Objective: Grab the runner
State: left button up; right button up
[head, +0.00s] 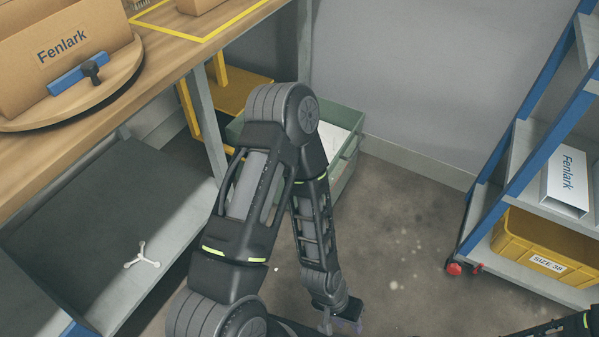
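A small white three-armed piece, which looks like the runner (142,256), lies flat on the grey lower shelf (105,203) under the wooden bench, at the left. My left arm rises from the bottom middle, bends at the top and hangs down. Its gripper (341,323) is near the bottom edge, over the floor, to the right of the shelf and well apart from the runner. Its fingers are small and dark, so I cannot tell whether they are open. Part of my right arm shows at the bottom right corner; its gripper is out of view.
The wooden bench (160,77) above the shelf bears a turntable (118,84) with a Fenlark box (65,55). A green bin (348,155) stands behind my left arm. A blue-framed rack with a yellow crate (518,238) is at the right. The middle floor is clear.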

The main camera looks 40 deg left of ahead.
aim_at(127, 265)
jog(key=u, duration=2.8)
jog(key=i+l, duration=0.15)
jog(key=l, duration=0.25)
jog(key=i+l+z, duration=0.1)
jog(key=l, duration=0.3)
jog(key=i+l, duration=0.3)
jog(key=i+l+z, duration=0.15)
jog(key=l, duration=0.3)
